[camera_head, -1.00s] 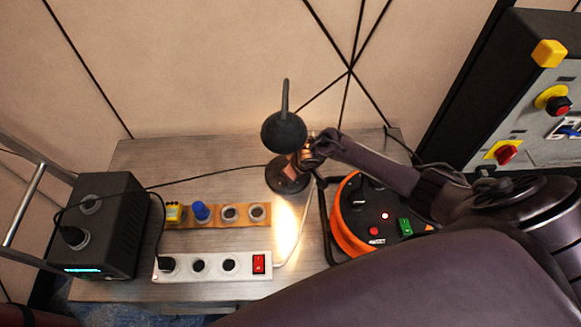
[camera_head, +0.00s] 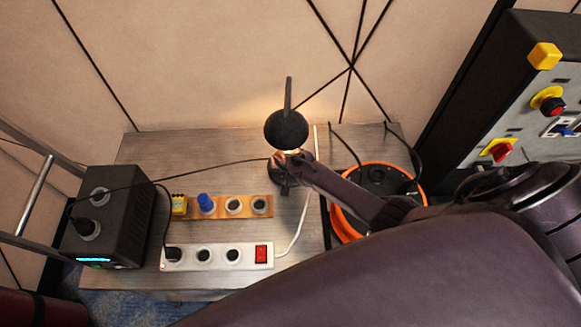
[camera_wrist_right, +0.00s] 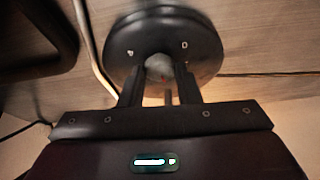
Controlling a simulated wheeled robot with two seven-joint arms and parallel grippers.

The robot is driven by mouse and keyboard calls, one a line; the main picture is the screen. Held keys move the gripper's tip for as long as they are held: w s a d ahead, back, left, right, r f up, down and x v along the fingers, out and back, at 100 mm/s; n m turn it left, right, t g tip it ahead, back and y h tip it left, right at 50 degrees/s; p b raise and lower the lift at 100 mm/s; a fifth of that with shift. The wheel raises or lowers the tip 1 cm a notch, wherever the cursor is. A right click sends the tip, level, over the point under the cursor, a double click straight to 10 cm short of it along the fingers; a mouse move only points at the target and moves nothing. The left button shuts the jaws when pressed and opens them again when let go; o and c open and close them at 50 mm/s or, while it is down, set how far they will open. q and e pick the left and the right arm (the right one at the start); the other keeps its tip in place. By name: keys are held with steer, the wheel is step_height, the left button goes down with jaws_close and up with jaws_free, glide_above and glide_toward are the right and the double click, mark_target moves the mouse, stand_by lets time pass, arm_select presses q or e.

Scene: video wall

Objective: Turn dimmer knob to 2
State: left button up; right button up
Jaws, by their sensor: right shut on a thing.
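The desk lamp with a black round head (camera_head: 286,130) stands at the back of the grey table. Its round dark base also shows in the right wrist view (camera_wrist_right: 190,40). My right gripper (camera_head: 290,160) reaches in from the right to the lamp base, just below the lamp head. In the right wrist view, my right gripper (camera_wrist_right: 159,75) is shut on a small pale knob (camera_wrist_right: 158,66) at the base. The fingers hide the knob's sides, and I cannot read any marking or setting. My left gripper is not in view.
A white power strip (camera_head: 218,257) with a red switch and a wooden socket strip (camera_head: 218,206) lie left of my right arm. A black box (camera_head: 105,240) stands at the left. An orange cable reel (camera_head: 413,188) is partly behind my arm. A control panel (camera_head: 520,125) stands right.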

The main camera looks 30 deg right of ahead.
steer(key=shift+w+r+m+h, duration=0.15)
steer(key=shift+m+h, duration=0.15)
steer(key=shift+m, duration=0.5)
steer(key=o, duration=1)
steer(key=shift+s+a+r+b, duration=0.2)
steer(key=shift+r+b, duration=0.1)
steer(key=shift+r, duration=0.15)
steer(key=shift+s+a+r+b, duration=0.4)
steer(key=shift+s+a+r, duration=0.05)
steer(key=shift+s+r, duration=0.25)
steer(key=s+a, duration=0.3)
steer(key=s+a+b, duration=0.1)
steer(key=s+a, duration=0.2)
steer(key=s, duration=0.1)
steer(key=shift+s+a+r+b, duration=0.15)
steer(key=shift+s+a+b, duration=0.1)
steer(key=shift+a+b, duration=0.05)
steer(key=shift+s+a, duration=0.35)
